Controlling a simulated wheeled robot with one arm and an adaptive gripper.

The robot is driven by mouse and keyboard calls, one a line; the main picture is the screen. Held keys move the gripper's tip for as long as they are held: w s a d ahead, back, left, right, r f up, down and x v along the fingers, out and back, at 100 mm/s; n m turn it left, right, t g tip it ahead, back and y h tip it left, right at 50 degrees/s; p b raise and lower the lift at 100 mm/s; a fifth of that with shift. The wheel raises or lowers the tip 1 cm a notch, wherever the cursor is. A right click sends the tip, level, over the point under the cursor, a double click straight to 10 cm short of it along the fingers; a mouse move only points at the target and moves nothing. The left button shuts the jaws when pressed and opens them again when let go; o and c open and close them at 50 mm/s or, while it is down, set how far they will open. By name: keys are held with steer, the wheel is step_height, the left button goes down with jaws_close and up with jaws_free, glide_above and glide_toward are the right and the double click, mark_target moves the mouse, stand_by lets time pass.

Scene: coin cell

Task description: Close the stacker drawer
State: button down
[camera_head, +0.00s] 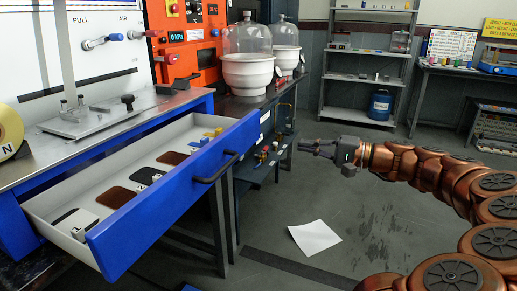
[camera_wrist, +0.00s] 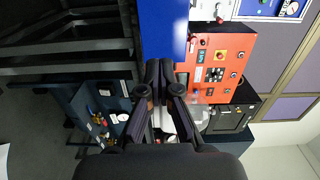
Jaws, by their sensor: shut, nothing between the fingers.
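The stacker drawer (camera_head: 168,212) has a blue front and stands pulled out from under the steel-topped bench at the left. Its dark handle (camera_head: 216,167) is on the front face. Inside the light tray lie brown and dark flat pieces and small yellow and blue blocks. My gripper (camera_head: 310,147) is in the air to the right of the drawer, apart from the handle, pointing left. It is shut and empty. In the wrist view, my gripper (camera_wrist: 160,72) shows its fingers together, and a blue panel (camera_wrist: 163,30) lies beyond them; I cannot tell which part that is.
Bell jars on white bases (camera_head: 248,72) stand on a dark bench behind the drawer. An orange control panel (camera_head: 188,40) is behind the steel bench. A paper sheet (camera_head: 315,237) lies on the floor. Grey shelving (camera_head: 370,52) stands at the back. Open floor lies right of the drawer.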

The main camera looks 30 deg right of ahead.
mark_target(250, 135)
steer(key=b+x, duration=0.1)
steer(key=x, duration=0.5)
steer(key=b+x, duration=0.2)
steer(key=x, duration=0.4)
steer(key=shift+w+d+f, duration=0.15)
steer(key=shift+w+d, duration=0.1)
steer(key=shift+w, duration=0.05)
steer(key=shift+w+a+b, duration=0.35)
steer(key=shift+w, duration=0.15)
